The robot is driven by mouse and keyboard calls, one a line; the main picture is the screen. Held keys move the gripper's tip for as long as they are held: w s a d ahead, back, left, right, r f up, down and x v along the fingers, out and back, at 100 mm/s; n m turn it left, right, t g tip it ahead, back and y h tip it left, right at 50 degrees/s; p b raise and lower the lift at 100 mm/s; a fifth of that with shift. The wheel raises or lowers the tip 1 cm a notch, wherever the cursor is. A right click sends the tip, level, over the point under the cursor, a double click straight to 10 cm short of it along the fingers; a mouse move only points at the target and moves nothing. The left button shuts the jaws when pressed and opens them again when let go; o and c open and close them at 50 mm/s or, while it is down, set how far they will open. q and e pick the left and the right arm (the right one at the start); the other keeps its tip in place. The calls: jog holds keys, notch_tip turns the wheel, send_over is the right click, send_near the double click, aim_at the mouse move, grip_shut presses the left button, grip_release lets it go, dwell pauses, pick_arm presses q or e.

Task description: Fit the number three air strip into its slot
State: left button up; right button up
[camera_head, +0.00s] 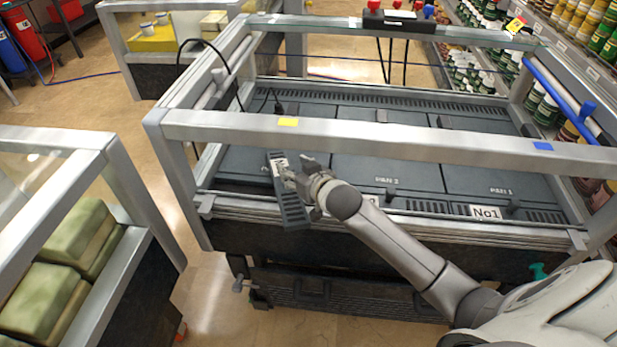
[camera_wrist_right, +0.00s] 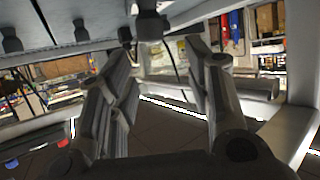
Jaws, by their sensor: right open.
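The number three air strip (camera_head: 291,208) is a dark grey slotted bar with a white label at its far end. In the head view it lies crosswise at the front left of the pump bed, its near end over the front rail. My right gripper (camera_head: 291,178) is beside the strip's labelled end and covers part of it; contact cannot be told. In the right wrist view its fingers (camera_wrist_right: 168,85) are apart with nothing seen between them. The strip's slot is not clearly visible. My left gripper is not in view.
The No1 strip label (camera_head: 485,212) shows at the front right. A metal frame's upper bar (camera_head: 390,139) crosses above the dark panels (camera_head: 480,178). Shelves of jars (camera_head: 480,70) line the right.

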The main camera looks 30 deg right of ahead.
jog(key=v, duration=0.7)
jog(key=shift+s, duration=0.4)
jog(key=shift+r, duration=0.1)
